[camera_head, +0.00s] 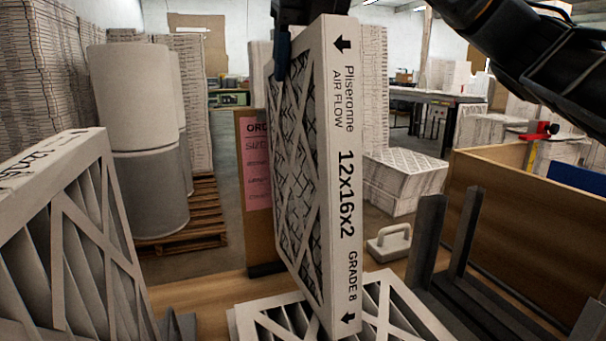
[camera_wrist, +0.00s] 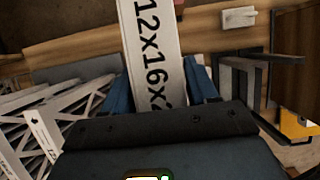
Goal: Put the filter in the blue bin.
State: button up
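A white cardboard-framed filter (camera_head: 342,190) marked 12x16x2 stands upright in the middle of the head view. My gripper (camera_head: 300,18) is at its top edge, with blue fingers on both sides of the frame. In the wrist view the filter (camera_wrist: 152,45) runs between the two fingers of my gripper (camera_wrist: 158,80), which is shut on it. Its lower end is just over or touching another filter (camera_head: 385,310) lying flat; I cannot tell which. A blue surface (camera_head: 575,177) shows at the right behind a wooden panel; I cannot tell whether it is the bin.
Another filter (camera_head: 75,235) stands at the left front. A dark slotted rack (camera_head: 440,265) and a wooden panel (camera_head: 520,200) are at the right. A pink sheet (camera_head: 258,165) on a board stands behind the held filter. A grey handled block (camera_head: 389,242) sits on the wood surface.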

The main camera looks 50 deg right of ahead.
grip_shut()
dwell(0.3)
jog(key=shift+r, duration=0.15)
